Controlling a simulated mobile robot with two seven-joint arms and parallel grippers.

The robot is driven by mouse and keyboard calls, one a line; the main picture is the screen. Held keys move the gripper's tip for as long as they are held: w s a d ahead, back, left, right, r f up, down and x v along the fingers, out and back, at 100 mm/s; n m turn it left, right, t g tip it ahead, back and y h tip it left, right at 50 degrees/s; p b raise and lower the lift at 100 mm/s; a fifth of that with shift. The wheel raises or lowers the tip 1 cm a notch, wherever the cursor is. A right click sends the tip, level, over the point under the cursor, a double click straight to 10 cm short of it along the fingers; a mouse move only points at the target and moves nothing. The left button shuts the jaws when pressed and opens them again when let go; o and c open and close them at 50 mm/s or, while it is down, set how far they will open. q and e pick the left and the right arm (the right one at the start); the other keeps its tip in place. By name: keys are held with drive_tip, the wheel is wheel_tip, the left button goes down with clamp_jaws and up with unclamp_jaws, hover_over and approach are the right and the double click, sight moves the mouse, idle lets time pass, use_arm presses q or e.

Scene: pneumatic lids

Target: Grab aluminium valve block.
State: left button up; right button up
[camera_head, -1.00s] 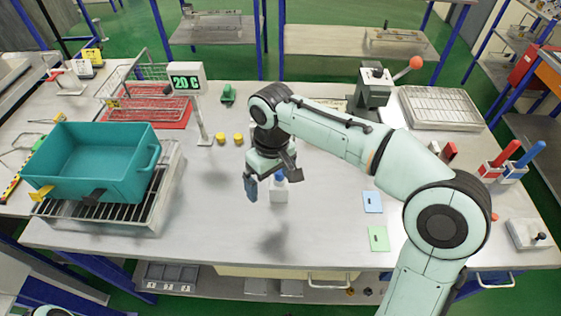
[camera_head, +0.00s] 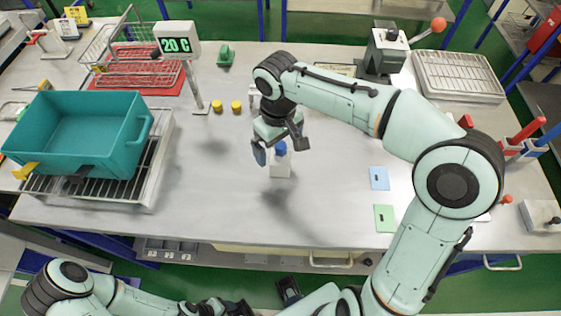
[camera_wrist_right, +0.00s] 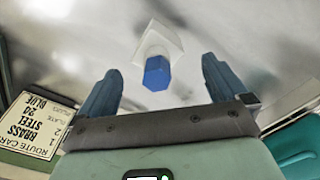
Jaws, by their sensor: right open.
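A pale block (camera_head: 280,168) with a blue top stands on the grey bench, and I take it as the aluminium valve block. My right gripper (camera_head: 281,146) is open above it, with one finger to each side in the head view. In the right wrist view the block (camera_wrist_right: 157,48) and its blue part lie between and beyond the open fingertips (camera_wrist_right: 161,72), apart from both. My left arm enters at the bottom left of the head view.
A teal crate (camera_head: 140,152) sits on a wire rack at left. A "20 C" display (camera_head: 176,42) stands behind it, near two yellow caps (camera_head: 236,106). Blue (camera_head: 379,178) and green (camera_head: 384,218) cards lie right. A route card (camera_wrist_right: 32,122) shows in the wrist view.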

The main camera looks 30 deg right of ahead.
sight(280, 156)
drive_tip(key=f, duration=0.5)
drive_tip(key=shift+s+d+f+b, duration=0.1)
drive_tip(key=shift+s+d+b, duration=0.1)
drive_tip(key=shift+b, duration=0.1)
drive_tip(key=shift+c, duration=0.3)
drive_tip(key=c, duration=1.4)
